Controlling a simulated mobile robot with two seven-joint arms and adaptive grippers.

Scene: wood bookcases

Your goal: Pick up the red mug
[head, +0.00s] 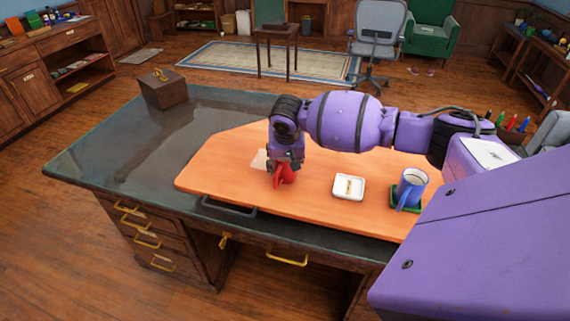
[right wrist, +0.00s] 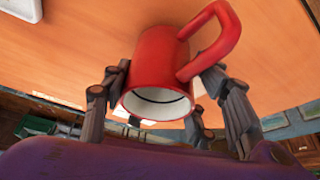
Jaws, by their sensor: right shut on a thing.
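The red mug (head: 285,174) is at the left part of the orange desk mat, below my right gripper (head: 284,166), which points down over it. In the right wrist view the red mug (right wrist: 158,70) sits between the fingers of my right gripper (right wrist: 165,105), with its handle towards the upper right. The fingers are shut on the mug from both sides. Its opening faces the camera and looks empty. I cannot tell whether the mug touches the mat. My left gripper is not in view.
The orange mat (head: 240,185) lies on a dark desk (head: 120,150). A white dish (head: 348,187) and a blue mug (head: 412,186) on a green coaster stand to the right. A wooden box (head: 164,90) is at the back left. The desk's left part is mostly clear.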

